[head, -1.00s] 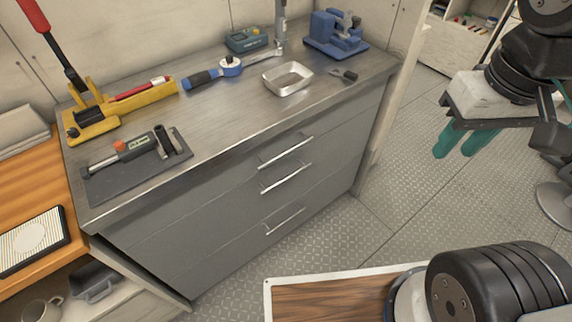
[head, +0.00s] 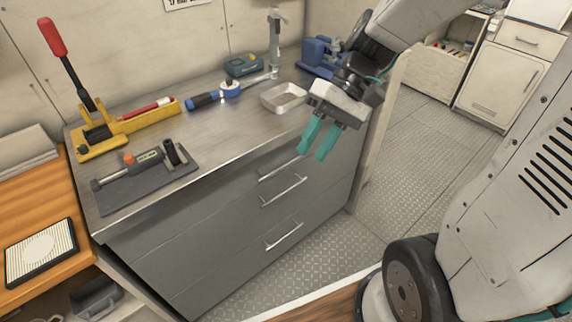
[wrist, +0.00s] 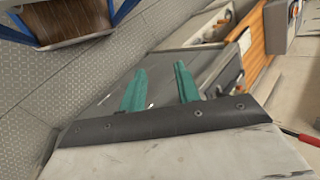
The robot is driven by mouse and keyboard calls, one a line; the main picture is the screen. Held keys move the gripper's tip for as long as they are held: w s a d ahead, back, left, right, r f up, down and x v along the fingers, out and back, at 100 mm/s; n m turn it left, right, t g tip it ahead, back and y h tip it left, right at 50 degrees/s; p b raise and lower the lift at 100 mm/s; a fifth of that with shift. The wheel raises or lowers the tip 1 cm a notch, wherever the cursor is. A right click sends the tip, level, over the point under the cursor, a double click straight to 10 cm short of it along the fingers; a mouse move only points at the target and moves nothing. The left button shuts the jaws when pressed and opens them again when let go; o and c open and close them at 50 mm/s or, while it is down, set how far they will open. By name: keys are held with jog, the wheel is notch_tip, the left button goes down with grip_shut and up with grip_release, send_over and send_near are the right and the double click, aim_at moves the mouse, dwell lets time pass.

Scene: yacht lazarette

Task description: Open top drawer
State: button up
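The grey cabinet (head: 225,215) has a stack of drawers with bar handles, and all fronts look shut. The top drawer's handle (head: 278,169) sits just below the worktop edge, close above the second handle (head: 283,190). I cannot tell how far the fingertips are from the handle.
On the worktop (head: 215,135) are a metal tray (head: 283,98), a blue-handled torque tool (head: 215,96), a yellow tool stand (head: 125,125) and a dark mat (head: 145,188) with tools. A lower handle (head: 284,236) is below. Patterned floor (head: 440,150) is clear at right.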

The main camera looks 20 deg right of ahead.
jog(key=w+d+f+m+t+y, duration=0.1)
jog(key=w+f+y, duration=0.4)
jog(key=w+f, duration=0.15)
jog(key=m+t+y, duration=0.3)
jog(key=m+t, duration=0.3)
jog(key=t, duration=0.3)
send_near(287, 163)
jog(key=x, duration=0.3)
jog(key=shift+h, duration=0.3)
jog(key=x, duration=0.7)
jog(key=shift+f, duration=0.15)
grip_shut()
